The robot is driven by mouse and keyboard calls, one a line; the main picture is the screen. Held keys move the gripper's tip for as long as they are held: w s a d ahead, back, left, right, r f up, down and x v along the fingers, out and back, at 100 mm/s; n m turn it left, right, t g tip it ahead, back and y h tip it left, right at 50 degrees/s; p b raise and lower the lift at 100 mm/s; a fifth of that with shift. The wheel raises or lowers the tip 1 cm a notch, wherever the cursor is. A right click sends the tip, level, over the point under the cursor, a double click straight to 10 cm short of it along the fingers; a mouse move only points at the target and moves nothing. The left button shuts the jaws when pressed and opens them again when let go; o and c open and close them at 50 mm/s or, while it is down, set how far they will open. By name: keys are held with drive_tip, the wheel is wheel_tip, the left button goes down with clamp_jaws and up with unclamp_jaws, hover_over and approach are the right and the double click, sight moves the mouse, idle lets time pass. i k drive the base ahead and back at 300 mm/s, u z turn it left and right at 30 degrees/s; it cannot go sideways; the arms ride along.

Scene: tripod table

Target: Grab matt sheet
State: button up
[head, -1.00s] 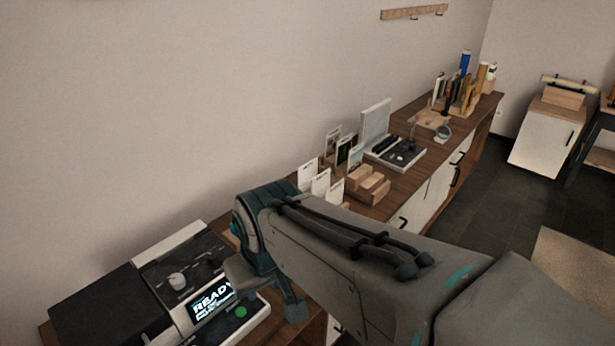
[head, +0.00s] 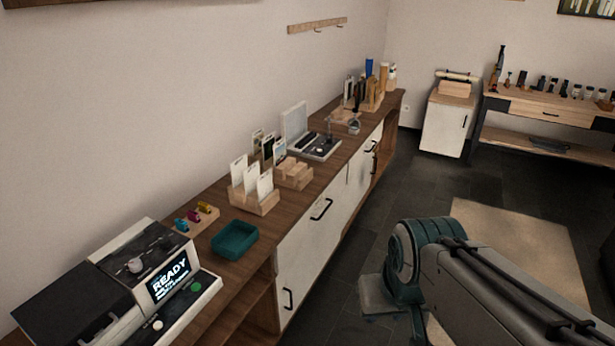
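Upright white sheets or cards stand in slotted wooden holders on the long counter. The nearer holder (head: 256,202) carries several pale sheets (head: 251,181). A second wooden holder (head: 293,175) stands just behind it, with more printed cards (head: 268,148) near it. I cannot tell from their faces which one is the matt sheet. My arm reaches in from the lower right and ends in a teal joint and a grey part, over the floor in front of the counter. The fingers of my gripper do not show. My arm is apart from the sheets.
On the counter (head: 212,218) are a machine reading READY (head: 140,268), a teal tray (head: 235,239), small coloured items on a wooden board (head: 196,218) and an open-lidded device (head: 315,146). A beige rug (head: 520,240) lies right. Dark floor is clear along the cabinets.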

sight(237, 168)
drive_tip(key=z, duration=0.8)
drive_tip(key=i, duration=1.55)
drive_tip(key=u, duration=0.75)
drive_tip(key=i, duration=0.9)
drive_tip(key=u, duration=1.55)
drive_tip(key=i, duration=0.5)
drive_tip(key=u, duration=0.45)
